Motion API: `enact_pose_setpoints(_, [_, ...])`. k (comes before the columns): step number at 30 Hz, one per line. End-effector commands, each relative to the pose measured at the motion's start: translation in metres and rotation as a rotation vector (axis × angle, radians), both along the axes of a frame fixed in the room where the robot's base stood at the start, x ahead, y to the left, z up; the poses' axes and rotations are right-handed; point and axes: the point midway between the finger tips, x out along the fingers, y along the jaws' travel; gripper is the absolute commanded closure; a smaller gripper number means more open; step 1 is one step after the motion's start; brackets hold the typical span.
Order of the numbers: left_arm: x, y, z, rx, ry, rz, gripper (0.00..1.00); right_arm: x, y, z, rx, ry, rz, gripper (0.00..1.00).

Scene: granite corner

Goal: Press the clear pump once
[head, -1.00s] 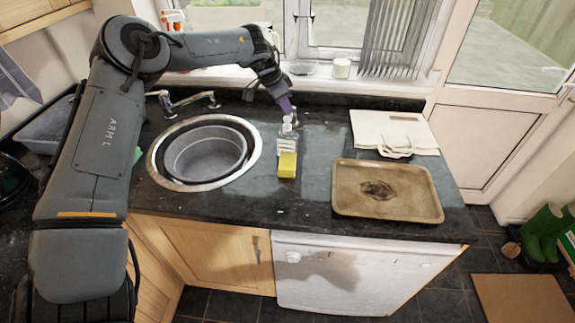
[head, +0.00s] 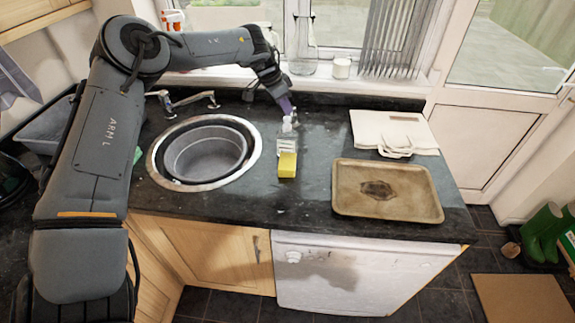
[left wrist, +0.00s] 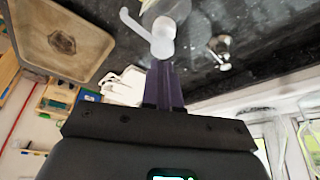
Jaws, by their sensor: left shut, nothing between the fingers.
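The clear pump (head: 289,124) stands upright on the dark counter, right of the sink and behind a yellow sponge (head: 287,165). Its pale head and nozzle also show in the left wrist view (left wrist: 161,42). My left gripper (head: 289,110) is directly above the pump head, pointing down, with its purple fingers shut and empty. In the left wrist view the fingertips (left wrist: 163,64) overlap the edge of the pump head; I cannot tell whether they touch it. The pump's lower body is mostly hidden there. My right gripper is not in view.
A round sink (head: 158,165) with a grey basin lies to the left, with a tap (head: 168,104) behind it. A brown baking tray (head: 387,207) and white boards (head: 420,128) lie to the right. A window sill (head: 370,86) runs behind.

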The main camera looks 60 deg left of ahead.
Motion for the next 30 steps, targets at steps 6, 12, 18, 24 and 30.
enact_pose_setpoints(6, [0.0,0.0,-0.001,0.0,0.0,0.0,1.0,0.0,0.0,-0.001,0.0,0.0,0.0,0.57])
enact_pose_setpoints(12, [0.0,0.0,-0.005,0.0,0.0,0.0,1.0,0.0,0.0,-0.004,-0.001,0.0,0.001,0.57])
enact_pose_setpoints(18, [0.0,0.0,-0.012,0.0,0.0,0.001,1.0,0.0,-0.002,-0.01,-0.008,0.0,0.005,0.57])
enact_pose_setpoints(24, [0.0,0.0,-0.019,0.0,0.001,0.001,1.0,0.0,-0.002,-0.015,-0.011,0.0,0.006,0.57])
enact_pose_setpoints(30, [0.0,0.0,-0.027,0.0,0.001,0.001,1.0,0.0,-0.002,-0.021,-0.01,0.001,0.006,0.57])
